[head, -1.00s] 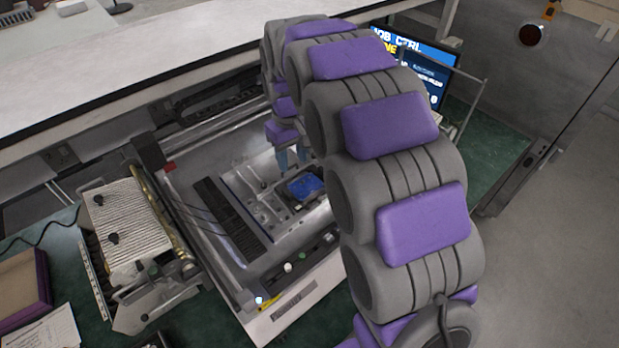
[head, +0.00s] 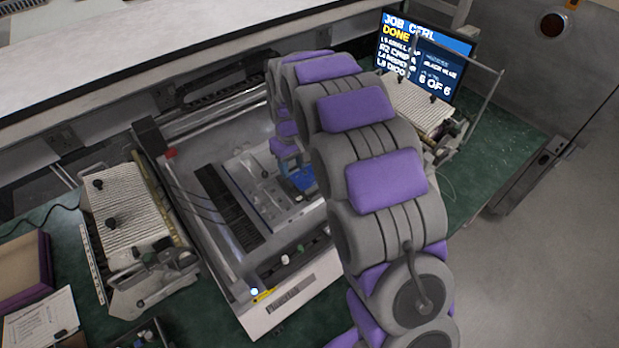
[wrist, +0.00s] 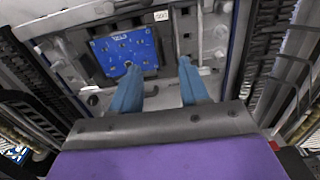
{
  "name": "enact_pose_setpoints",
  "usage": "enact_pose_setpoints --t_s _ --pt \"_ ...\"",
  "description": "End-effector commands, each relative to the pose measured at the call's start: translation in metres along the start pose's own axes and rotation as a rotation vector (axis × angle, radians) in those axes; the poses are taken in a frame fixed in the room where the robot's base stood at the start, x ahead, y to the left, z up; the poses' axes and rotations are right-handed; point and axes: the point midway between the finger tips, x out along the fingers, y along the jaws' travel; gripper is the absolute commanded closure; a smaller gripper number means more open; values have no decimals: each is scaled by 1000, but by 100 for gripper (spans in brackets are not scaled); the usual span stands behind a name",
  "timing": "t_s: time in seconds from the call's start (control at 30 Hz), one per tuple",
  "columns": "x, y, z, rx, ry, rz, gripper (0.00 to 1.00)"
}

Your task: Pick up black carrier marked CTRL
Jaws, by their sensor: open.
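A blue circuit board (wrist: 124,50) sits in a dark carrier (wrist: 168,48) inside the machine bed. In the head view the blue board (head: 304,180) is partly hidden by my arm. My gripper (wrist: 158,88) is open, with its two blue fingers apart and nothing between them. The fingers are over the near edge of the carrier, the left one near the board's lower edge; I cannot tell whether they touch. It also shows in the head view (head: 290,163).
The machine's walls and rails surround the bed; a black slotted strip (head: 228,208) lies left of it. Ribbed feeder units stand at left (head: 125,208) and right (head: 418,105). A screen (head: 427,55) reads JOB CTRL DONE. An open box (head: 45,262) is at far left.

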Motion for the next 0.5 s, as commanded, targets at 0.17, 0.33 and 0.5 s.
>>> enact_pose_setpoints --t_s 0.17,0.33,0.5 --pt "12 -5 -3 -2 -2 4 55" --pt "24 -8 -3 -1 -6 4 55" --pt "50 -10 -1 -1 -6 2 55"
